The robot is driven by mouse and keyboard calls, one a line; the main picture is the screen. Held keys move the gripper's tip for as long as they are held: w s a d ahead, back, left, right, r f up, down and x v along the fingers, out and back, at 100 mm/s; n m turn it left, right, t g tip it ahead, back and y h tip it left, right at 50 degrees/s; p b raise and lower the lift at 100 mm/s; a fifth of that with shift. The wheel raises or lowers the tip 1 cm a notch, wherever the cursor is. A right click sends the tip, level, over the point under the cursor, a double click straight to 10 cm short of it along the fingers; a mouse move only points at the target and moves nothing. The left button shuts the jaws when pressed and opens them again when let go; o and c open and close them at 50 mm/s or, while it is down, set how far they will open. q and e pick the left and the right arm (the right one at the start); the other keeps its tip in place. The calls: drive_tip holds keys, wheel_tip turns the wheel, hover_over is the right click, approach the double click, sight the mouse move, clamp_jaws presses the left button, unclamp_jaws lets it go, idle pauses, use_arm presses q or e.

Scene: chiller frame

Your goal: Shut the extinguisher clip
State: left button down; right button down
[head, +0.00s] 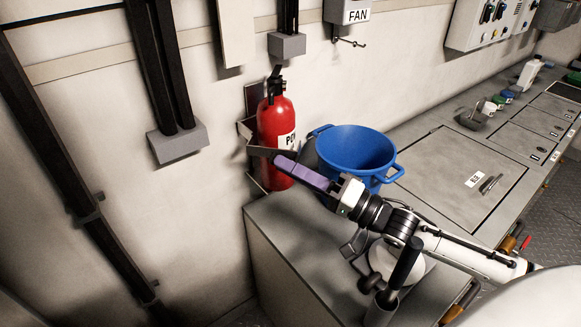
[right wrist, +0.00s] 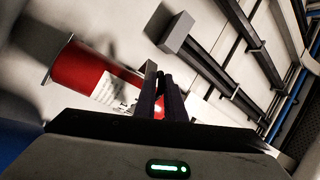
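The red fire extinguisher (head: 272,125) stands upright against the wall in a grey metal bracket. The clip (head: 261,151) is a grey metal band that sticks out at the extinguisher's front left. The extinguisher also shows in the right wrist view (right wrist: 80,70), lying sideways in the picture. My right gripper (head: 279,161) has its purple fingers together, with the tips at the clip's end, in front of the extinguisher. In the right wrist view the fingers (right wrist: 165,80) look closed beside a thin grey strip. I cannot tell whether they touch the band. My left gripper is out of view.
A blue bucket (head: 352,150) stands on the bench (head: 290,228), close behind my right gripper. A grey conduit box (head: 178,143) is on the wall to the left. Switch panels and small bottles are at the far right.

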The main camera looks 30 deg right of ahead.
sight(298, 154)
drive_tip(key=shift+w+d+f+n+g+y+b, duration=0.1)
drive_tip(key=shift+d+n+g+y+b, duration=0.2)
drive_tip(key=shift+y+b, duration=0.2)
drive_tip(key=shift+w+d+n+g+y+b, duration=0.1)
drive_tip(key=shift+d+n+g+y+b, duration=0.15)
drive_tip(key=shift+n+y+b, duration=0.2)
drive_tip(key=shift+w+d+n+g+y+b, duration=0.2)
drive_tip(key=shift+d+n+g+y+b, duration=0.4)
drive_tip(key=shift+y+b, duration=0.4)
drive_tip(key=shift+w+d+r+n+g+y+b, duration=0.15)
drive_tip(key=shift+w+d+n+g+y+b, duration=0.1)
drive_tip(key=shift+d+n+g+y+b, duration=0.3)
drive_tip(key=shift+w+d+r+n+g+y+b, duration=0.1)
drive_tip(key=shift+w+d+n+g+y+b, duration=0.25)
drive_tip(key=shift+d+g+b, duration=0.25)
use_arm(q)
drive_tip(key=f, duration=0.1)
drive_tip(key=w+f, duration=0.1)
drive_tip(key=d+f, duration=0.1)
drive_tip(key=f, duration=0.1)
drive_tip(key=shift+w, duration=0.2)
use_arm(e)
drive_tip(key=shift+s, duration=0.1)
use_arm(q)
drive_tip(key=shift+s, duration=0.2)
